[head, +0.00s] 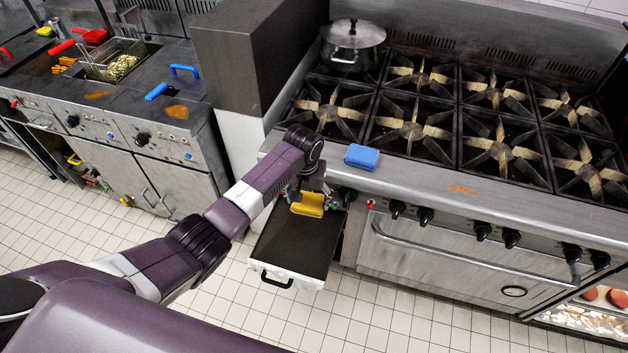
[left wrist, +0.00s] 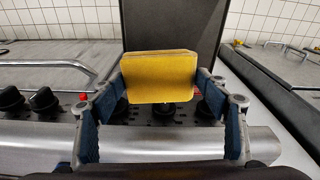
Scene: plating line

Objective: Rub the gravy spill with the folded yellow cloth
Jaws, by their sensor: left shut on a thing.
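The folded yellow cloth (head: 308,205) is in my left gripper (head: 307,198), in front of the stove's front edge and above a dark pulled-out drawer. In the left wrist view the cloth (left wrist: 160,78) sits between the two blue finger pads of my left gripper (left wrist: 161,88), which is shut on it. A flat orange-brown smear (head: 462,189), which looks like the gravy spill, lies on the steel front ledge of the stove, to the right of the cloth and apart from it. My right gripper is not in view.
A blue folded cloth or sponge (head: 362,156) lies on the ledge between my gripper and the smear. Behind the ledge are burner grates (head: 410,130) and a lidded pot (head: 352,45). Knobs (head: 425,216) and an oven handle (head: 470,257) stick out below. The dark drawer (head: 296,245) juts forward.

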